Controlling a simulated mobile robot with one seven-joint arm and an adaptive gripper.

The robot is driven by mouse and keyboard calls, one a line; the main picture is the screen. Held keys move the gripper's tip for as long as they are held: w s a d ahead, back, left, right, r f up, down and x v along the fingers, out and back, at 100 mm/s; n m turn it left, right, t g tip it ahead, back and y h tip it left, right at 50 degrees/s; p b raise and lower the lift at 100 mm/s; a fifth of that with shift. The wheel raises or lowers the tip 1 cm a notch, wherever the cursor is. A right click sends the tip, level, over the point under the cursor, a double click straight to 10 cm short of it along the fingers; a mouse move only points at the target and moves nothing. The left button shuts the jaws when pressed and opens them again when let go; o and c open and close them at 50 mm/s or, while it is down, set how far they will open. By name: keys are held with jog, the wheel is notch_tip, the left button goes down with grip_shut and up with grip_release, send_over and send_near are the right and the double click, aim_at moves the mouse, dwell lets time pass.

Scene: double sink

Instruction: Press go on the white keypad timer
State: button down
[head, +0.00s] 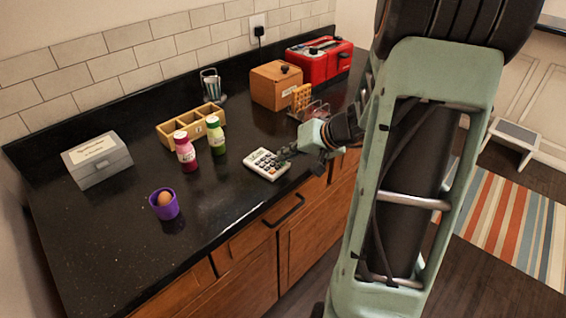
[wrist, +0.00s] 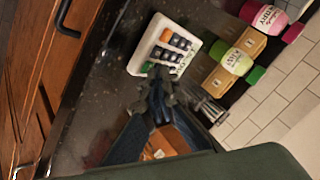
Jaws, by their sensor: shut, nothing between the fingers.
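The white keypad timer (head: 267,164) lies on the black counter near its front edge. It has dark keys, and in the wrist view the timer (wrist: 164,47) also shows an orange key at its upper left and a green key at the corner closest to my gripper. My gripper (head: 286,152) is shut and empty, at the right end of the timer. In the wrist view the tips of my gripper (wrist: 157,78) are beside the green key and cover part of that corner. I cannot tell whether they touch the key.
A pink bottle (head: 186,153) and a green bottle (head: 216,137) stand left of the timer, before a wooden divided box (head: 191,127). A purple cup with an egg (head: 164,204) and a grey box (head: 97,160) are farther left. A toast rack (head: 303,104), wooden bread box (head: 275,86) and red toaster (head: 320,61) stand behind.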

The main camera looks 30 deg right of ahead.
aim_at(285, 165)
jog(key=shift+r, duration=0.55)
jog(key=shift+r+p, duration=1.25)
jog(key=shift+r, duration=1.25)
